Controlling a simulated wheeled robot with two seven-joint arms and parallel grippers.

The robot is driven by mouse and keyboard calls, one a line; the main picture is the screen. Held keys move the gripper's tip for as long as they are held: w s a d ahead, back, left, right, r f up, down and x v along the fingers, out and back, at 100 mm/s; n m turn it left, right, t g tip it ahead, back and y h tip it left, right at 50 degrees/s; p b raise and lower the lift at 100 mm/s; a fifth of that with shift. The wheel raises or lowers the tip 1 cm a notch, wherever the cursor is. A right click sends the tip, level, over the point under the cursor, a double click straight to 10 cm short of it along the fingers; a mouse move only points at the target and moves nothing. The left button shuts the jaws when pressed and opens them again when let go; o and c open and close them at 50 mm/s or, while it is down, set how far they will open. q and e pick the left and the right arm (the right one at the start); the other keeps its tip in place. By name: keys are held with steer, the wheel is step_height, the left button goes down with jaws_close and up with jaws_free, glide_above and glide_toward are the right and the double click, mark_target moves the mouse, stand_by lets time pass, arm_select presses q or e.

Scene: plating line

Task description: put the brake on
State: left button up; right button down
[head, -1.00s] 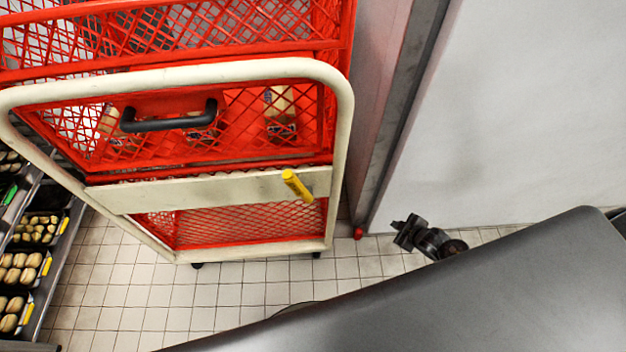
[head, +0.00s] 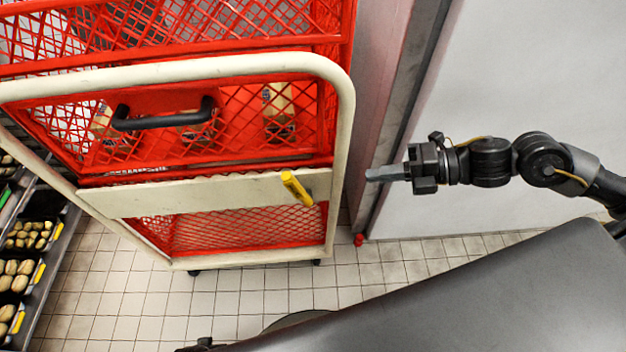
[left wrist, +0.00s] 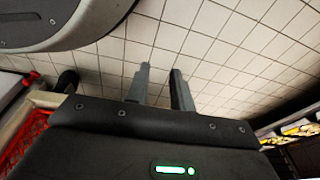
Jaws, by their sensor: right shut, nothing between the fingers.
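The cart is a red mesh cage with a cream tubular frame (head: 346,130), standing left of centre in the head view. A yellow lever (head: 297,187), which looks like the brake, sits tilted at the right end of the cream cross plate (head: 200,195). My right gripper (head: 368,174) is shut and empty, pointing left, to the right of the cart frame and apart from the lever. My left gripper (left wrist: 160,78) shows in the left wrist view with its fingers apart and only floor tiles between them. A bit of red mesh and cream frame (left wrist: 32,115) shows at that view's left edge.
A black handle (head: 163,120) is on the cart's red panel. A rack of trays with rolls (head: 25,270) stands at the left. A wall post (head: 398,120) rises right of the cart. Tiled floor (head: 250,285) is clear before the cart.

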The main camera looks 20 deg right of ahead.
mark_target(299, 184)
steer(key=shift+a, duration=0.1)
